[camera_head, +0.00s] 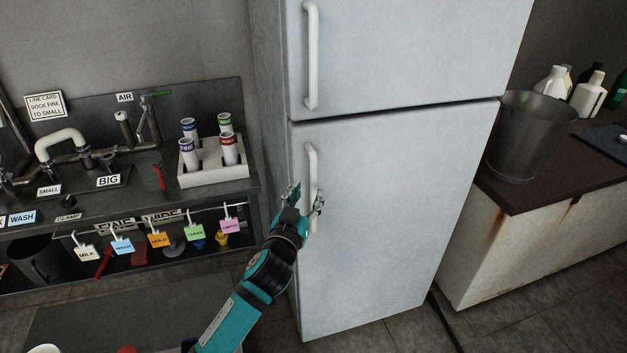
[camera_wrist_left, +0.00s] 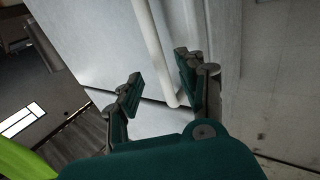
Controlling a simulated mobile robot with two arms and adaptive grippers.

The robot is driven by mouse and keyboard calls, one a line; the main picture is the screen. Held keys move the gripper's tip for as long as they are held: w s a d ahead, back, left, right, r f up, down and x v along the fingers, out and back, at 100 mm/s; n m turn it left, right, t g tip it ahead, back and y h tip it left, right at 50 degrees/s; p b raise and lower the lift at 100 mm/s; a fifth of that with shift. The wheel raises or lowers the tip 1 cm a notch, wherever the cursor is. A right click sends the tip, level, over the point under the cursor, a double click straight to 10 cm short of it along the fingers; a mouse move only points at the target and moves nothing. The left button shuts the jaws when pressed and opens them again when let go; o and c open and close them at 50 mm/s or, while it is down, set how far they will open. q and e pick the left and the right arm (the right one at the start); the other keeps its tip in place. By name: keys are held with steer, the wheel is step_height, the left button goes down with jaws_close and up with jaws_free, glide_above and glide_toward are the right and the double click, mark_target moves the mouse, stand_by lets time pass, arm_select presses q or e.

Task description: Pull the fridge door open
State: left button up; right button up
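The white fridge has an upper door (camera_head: 410,50) and a lower door (camera_head: 390,220), and both look shut. The lower door has a white vertical bar handle (camera_head: 312,165) near its left edge; the upper door has a similar handle (camera_head: 311,55). My left gripper (camera_head: 305,198) is at the lower part of the lower handle. In the left wrist view my left gripper (camera_wrist_left: 160,86) has its fingers apart, with a white handle bar (camera_wrist_left: 152,45) running down between them as seen. I cannot tell whether a finger touches it. My right gripper is not in view.
A dark bench (camera_head: 70,208) with a white rack (camera_head: 213,168) of tubes and hanging coloured tags stands left of the fridge. A counter (camera_head: 545,180) with a metal bucket (camera_head: 528,135) and bottles stands to the right. Floor shows in front of the counter.

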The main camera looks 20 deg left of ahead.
mark_target(312, 185)
arm_select(q)
steer(key=w, duration=0.4)
steer(key=shift+w, duration=0.75)
jaws_close()
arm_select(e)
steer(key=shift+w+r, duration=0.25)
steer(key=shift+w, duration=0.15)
arm_select(q)
steer(key=shift+w+f, duration=0.1)
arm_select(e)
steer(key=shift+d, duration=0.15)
